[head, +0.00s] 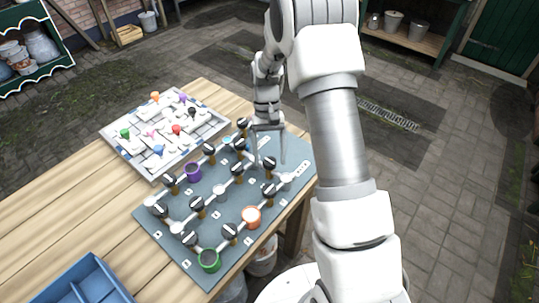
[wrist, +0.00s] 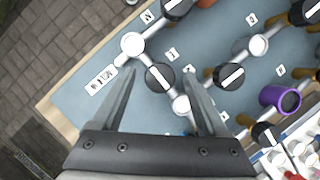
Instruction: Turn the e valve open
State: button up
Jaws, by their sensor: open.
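A grey-blue valve board (head: 160,211) lies on the wooden table, with white pipes and several black round knobs with white bars. My gripper (head: 270,162) is open over the board's far right part. In the wrist view its fingers (wrist: 160,78) stand on either side of one black knob (wrist: 160,66), apart from it as far as I can tell. This knob's white bar runs diagonally, roughly along its pipe. A small letter tag (wrist: 172,54) is beside it, but I cannot read it surely, so I cannot confirm which knob is the e valve.
Purple (head: 193,172), orange (head: 252,217) and green (head: 209,260) cups stand on the board. Another black knob (wrist: 229,76) and a white joint (wrist: 131,44) are close to my fingers. A white tray (head: 125,150) of coloured parts and a blue bin (head: 90,270) sit on the table.

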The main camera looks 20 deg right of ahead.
jog(key=v, duration=1.7)
jog(key=shift+r+p, duration=0.2)
jog(key=shift+p, duration=0.15)
